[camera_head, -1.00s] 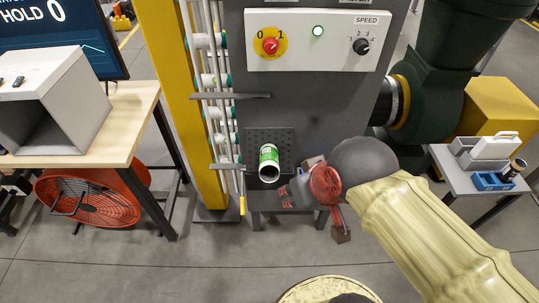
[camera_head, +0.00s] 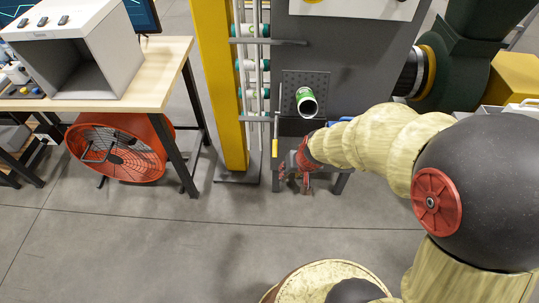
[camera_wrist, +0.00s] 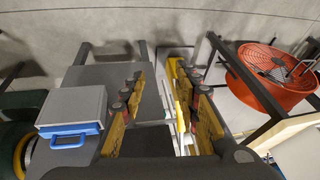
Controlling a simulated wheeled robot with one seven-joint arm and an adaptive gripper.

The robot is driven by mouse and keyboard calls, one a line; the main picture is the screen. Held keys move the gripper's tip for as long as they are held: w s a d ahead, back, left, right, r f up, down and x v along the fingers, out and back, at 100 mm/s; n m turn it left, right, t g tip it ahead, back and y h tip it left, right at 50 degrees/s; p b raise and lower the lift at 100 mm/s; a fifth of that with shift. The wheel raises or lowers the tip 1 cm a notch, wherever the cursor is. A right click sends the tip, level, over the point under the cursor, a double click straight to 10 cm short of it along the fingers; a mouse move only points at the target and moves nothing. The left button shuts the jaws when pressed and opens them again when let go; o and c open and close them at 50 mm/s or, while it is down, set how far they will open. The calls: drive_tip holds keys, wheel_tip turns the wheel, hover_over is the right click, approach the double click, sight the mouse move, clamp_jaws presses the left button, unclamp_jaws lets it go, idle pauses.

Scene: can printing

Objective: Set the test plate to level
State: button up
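The dark perforated plate (camera_head: 318,84) is on the front of the grey machine, and a green can (camera_head: 306,103) lies on it with its open end facing me. I cannot tell the plate's exact angle. A thin rod with a yellow handle (camera_head: 275,148) hangs just left of the plate. My gripper (camera_head: 303,182) is low, below the plate, partly hidden by my arm. In the wrist view its two yellow fingers (camera_wrist: 163,118) are apart with nothing held between them. A yellow piece (camera_wrist: 178,85) shows beyond the gap; I cannot tell whether it is the handle.
The yellow post (camera_head: 222,80) and a rack of rails (camera_head: 250,75) stand left of the plate. A table (camera_head: 150,75) and orange fan (camera_head: 120,148) are farther left. The front floor is clear.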

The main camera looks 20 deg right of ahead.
sight(276, 145)
drive_tip(key=w, duration=0.4)
drive_tip(key=w+a, duration=0.1)
drive_tip(key=w, duration=0.3)
drive_tip(key=w+b, duration=0.1)
drive_tip(key=w, duration=0.4)
drive_tip(key=shift+a+r, duration=0.1)
drive_tip(key=shift+a, duration=0.05)
drive_tip(key=shift+w+f, duration=0.2)
drive_tip(key=shift+f, duration=0.4)
drive_tip(key=shift+b+x, duration=0.4)
drive_tip(key=shift+x, duration=0.4)
drive_tip(key=shift+c, duration=1)
clamp_jaws()
